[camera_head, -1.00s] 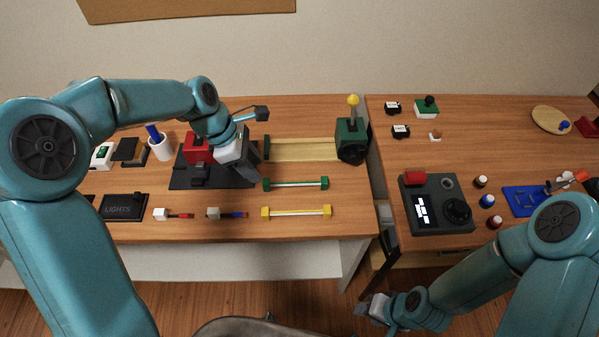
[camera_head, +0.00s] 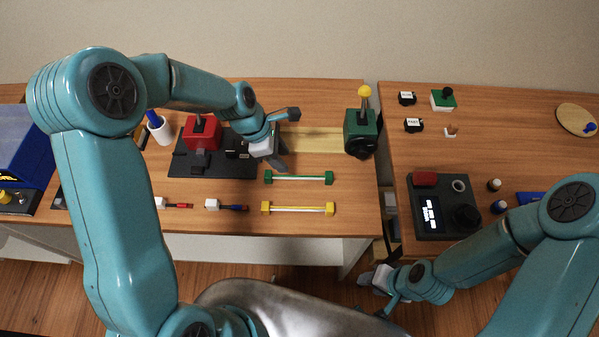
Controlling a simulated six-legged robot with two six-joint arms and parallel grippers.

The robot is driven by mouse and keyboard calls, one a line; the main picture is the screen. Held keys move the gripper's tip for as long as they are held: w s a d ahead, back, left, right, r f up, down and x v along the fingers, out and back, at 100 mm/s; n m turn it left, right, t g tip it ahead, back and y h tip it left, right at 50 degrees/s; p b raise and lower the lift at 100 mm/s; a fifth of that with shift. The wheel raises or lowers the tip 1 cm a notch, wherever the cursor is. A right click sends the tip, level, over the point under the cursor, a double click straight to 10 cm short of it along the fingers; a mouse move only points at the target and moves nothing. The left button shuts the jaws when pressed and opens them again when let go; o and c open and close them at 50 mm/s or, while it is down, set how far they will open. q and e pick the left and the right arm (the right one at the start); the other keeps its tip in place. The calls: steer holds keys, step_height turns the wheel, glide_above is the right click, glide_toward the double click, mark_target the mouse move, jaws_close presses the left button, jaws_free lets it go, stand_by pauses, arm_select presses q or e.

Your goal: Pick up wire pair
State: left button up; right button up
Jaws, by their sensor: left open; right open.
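Two short bar-like wires lie on the left desk. One has green end blocks (camera_head: 299,177). The other has yellow end blocks (camera_head: 298,208) and lies just in front of it.
A black board (camera_head: 190,165) with a red block (camera_head: 203,132) stands left of my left gripper. A green lever box (camera_head: 361,132) stands to the right. A black control box (camera_head: 443,208) sits on the right desk. A blue box (camera_head: 22,150) is at far left.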

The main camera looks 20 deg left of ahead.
mark_target(294, 176)
arm_select(q)
steer(key=shift+x, duration=0.75)
steer(key=shift+s+f, duration=0.1)
steer(key=shift+f, duration=0.05)
steer(key=shift+s+d+f+p, duration=0.35)
steer(key=shift+s+d+f, duration=0.1)
steer(key=shift+s+d, duration=0.2)
steer(key=f, duration=0.1)
steer(key=w+f, duration=0.1)
steer(key=d+f, duration=0.1)
steer(key=f, duration=0.1)
steer(key=shift+w, duration=0.15)
steer(key=shift+s+d+r, duration=0.1)
steer(key=shift+s+r, duration=0.05)
steer(key=shift+s, duration=0.2)
steer(key=shift+w+f, duration=0.2)
steer(key=shift+w, duration=0.1)
jaws_close()
steer(key=shift+s+r, duration=0.15)
